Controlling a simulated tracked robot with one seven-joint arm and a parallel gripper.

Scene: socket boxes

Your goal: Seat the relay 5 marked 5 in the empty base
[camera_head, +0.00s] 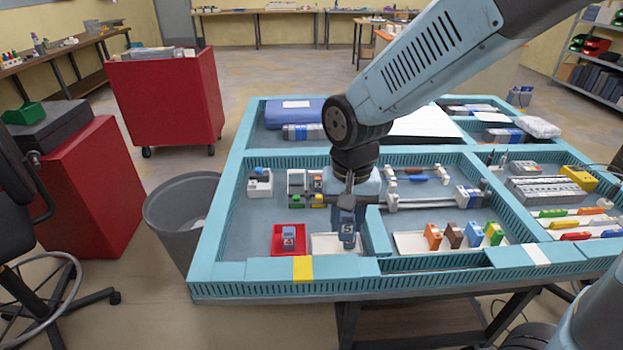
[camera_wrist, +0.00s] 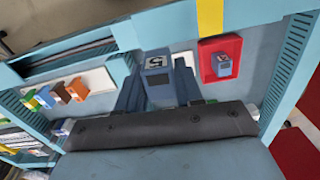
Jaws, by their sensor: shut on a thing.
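My gripper (camera_head: 347,208) points down over the front of the left compartment, shut on the blue relay marked 5 (camera_head: 348,232). In the wrist view the relay (camera_wrist: 157,62) shows its 5 between the two fingers (camera_wrist: 158,88). The relay hangs over or just in front of a white tray (camera_head: 323,243); the exact height is unclear. Behind my gripper, on a rail, stand a grey base with a green foot (camera_head: 296,186) and one with an orange top and yellow foot (camera_head: 316,186). I cannot tell which base is empty.
A red tray (camera_head: 274,244) holding another blue relay (camera_head: 289,237) lies just left. A grey-white block with a blue top (camera_head: 258,183) stands farther back left. Several coloured relays (camera_head: 452,235) stand to the right beyond a divider. Teal walls (camera_head: 375,230) bound the compartments.

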